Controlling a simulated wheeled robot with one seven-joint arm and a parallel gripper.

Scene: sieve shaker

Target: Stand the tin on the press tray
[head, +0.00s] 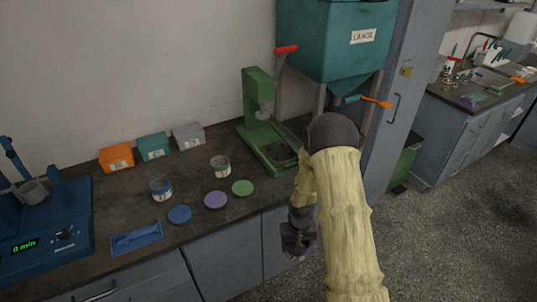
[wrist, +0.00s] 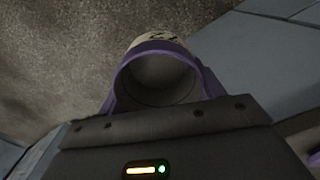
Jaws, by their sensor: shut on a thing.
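The tin (wrist: 160,42) has a purple rim and a pale label with dark marks, and its open mouth faces the wrist camera. My gripper (wrist: 160,88) is shut on it, one finger on each side, and the inside looks empty. In the head view my gripper (head: 298,243) hangs in front of the counter's front edge, over the floor side, and mostly hides the tin. The green press (head: 257,100) stands at the back of the counter with a red-tipped lever. Its tray (head: 280,155) at the base looks bare, partly hidden by my arm.
An open blue-banded tin (head: 161,190) and a green-banded tin (head: 220,168) stand on the counter. Blue, purple (head: 215,200) and green lids lie in front. Three labelled boxes (head: 154,146) line the wall. A blue shaker (head: 45,215) is at left, a teal hopper (head: 335,40) right of the press.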

